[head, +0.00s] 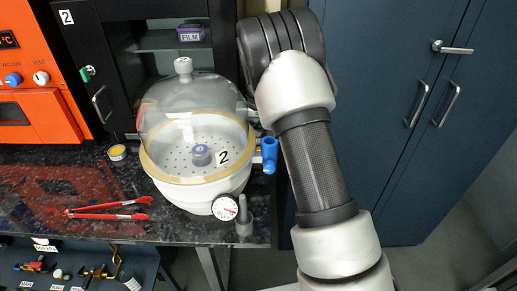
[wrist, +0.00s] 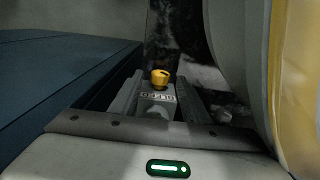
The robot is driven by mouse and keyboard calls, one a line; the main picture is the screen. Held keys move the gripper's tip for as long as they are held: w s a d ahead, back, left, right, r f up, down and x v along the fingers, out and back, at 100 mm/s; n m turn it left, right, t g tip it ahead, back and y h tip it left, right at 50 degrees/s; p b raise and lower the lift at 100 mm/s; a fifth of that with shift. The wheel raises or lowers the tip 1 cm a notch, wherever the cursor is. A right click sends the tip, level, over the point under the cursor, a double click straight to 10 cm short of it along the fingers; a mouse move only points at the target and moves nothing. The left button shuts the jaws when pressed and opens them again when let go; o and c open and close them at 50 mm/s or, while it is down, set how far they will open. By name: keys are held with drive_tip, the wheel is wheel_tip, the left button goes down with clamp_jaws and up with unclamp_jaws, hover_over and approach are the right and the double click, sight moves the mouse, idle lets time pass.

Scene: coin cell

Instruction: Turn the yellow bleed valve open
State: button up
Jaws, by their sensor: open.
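The yellow bleed valve (wrist: 160,77) shows in the wrist view as a small rounded knob above a pale plate marked with dark lettering (wrist: 158,97). My gripper (wrist: 157,86) is open, with one grey finger on each side of the knob and plate in the picture. I cannot tell whether either finger touches the knob. In the head view the bleed valve and my gripper are not visible; my arm and the clear-domed vessel (head: 190,105) stand in front of that area.
The vessel's wall and yellowish rim (wrist: 295,80) fill the wrist view's right side, close to my gripper. Red tongs (head: 105,210) lie on the dark counter. Blue cabinets (head: 385,90) stand at right.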

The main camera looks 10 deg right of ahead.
drive_tip(key=shift+f, duration=0.7)
drive_tip(key=c, duration=1)
drive_tip(key=shift+s+d+f+y+b, duration=0.1)
drive_tip(key=shift+d+y+b, duration=0.25)
drive_tip(key=shift+y, duration=0.45)
drive_tip(key=shift+c, duration=0.2)
drive_tip(key=shift+t+y, duration=0.3)
drive_tip(key=shift+y, duration=0.4)
drive_tip(key=o, duration=1)
drive_tip(key=shift+o, duration=0.2)
